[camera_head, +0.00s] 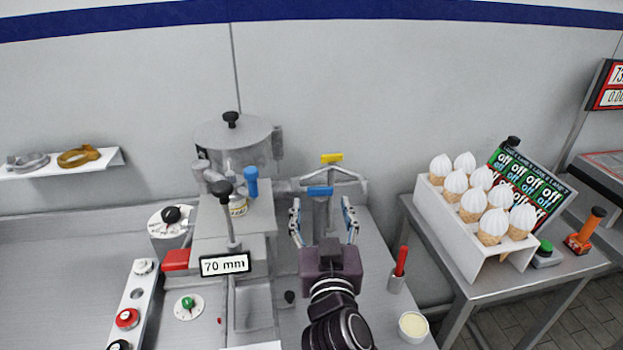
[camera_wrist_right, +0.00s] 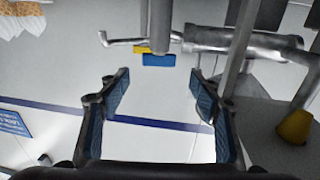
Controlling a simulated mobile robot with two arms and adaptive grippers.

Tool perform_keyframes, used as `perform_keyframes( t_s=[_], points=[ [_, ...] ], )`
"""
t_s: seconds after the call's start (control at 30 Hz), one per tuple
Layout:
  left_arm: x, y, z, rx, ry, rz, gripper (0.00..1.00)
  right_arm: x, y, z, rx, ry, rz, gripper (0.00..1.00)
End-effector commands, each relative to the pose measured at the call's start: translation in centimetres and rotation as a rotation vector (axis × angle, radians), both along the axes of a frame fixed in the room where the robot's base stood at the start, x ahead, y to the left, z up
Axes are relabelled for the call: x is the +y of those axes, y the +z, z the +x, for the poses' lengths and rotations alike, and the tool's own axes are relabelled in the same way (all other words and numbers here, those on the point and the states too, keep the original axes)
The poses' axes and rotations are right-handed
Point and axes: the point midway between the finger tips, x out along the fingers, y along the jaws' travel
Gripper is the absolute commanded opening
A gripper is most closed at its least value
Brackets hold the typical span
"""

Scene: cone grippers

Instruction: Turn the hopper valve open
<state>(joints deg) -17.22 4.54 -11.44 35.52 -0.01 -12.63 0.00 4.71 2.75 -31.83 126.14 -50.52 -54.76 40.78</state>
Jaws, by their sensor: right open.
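The metal hopper (camera_head: 232,140) with a black-knobbed lid stands at the back of the machine. A grey valve pipe with curved arms runs right from it; a blue handle tab (camera_head: 320,191) and a yellow tab (camera_head: 332,158) sit on it. In the right wrist view the blue tab (camera_wrist_right: 158,60) lies just beyond the fingertips, with the yellow tab (camera_wrist_right: 142,49) beside it. My right gripper (camera_head: 322,206) is open, its two blue-padded fingers on either side of the space in front of the blue tab. The right wrist view shows the open fingers (camera_wrist_right: 161,88) empty. My left gripper is not in view.
A white rack of ice-cream cones (camera_head: 455,225) stands on the right table. A red-handled tool in a holder (camera_head: 397,275) and a cream-filled cup (camera_head: 412,327) are right of my arm. A "70 mm" sign (camera_head: 224,264) and a black-knobbed lever (camera_head: 228,215) are left.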

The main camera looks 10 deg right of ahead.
Motion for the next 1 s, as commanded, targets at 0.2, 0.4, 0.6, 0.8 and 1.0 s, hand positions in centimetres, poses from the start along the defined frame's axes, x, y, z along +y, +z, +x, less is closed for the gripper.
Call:
perform_keyframes(
  t_s=[0.2, 0.4, 0.6, 0.8, 1.0],
  points=[
    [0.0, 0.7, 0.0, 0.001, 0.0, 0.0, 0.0, -0.5, 0.2, 1.6, 0.008, -0.012, -0.003, 0.58],
    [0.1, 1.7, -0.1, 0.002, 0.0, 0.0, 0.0, -0.9, 0.2, 4.7, 0.008, -0.011, -0.002, 0.58],
    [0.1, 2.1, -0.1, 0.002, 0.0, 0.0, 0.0, -1.2, 0.0, 6.9, 0.009, -0.01, -0.002, 0.58],
    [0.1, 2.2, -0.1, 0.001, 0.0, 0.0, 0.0, -1.3, -0.1, 7.5, 0.009, -0.01, 0.001, 0.58],
    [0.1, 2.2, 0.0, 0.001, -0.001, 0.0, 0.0, -1.3, -0.1, 7.5, 0.009, -0.009, 0.001, 0.57]
  ],
)
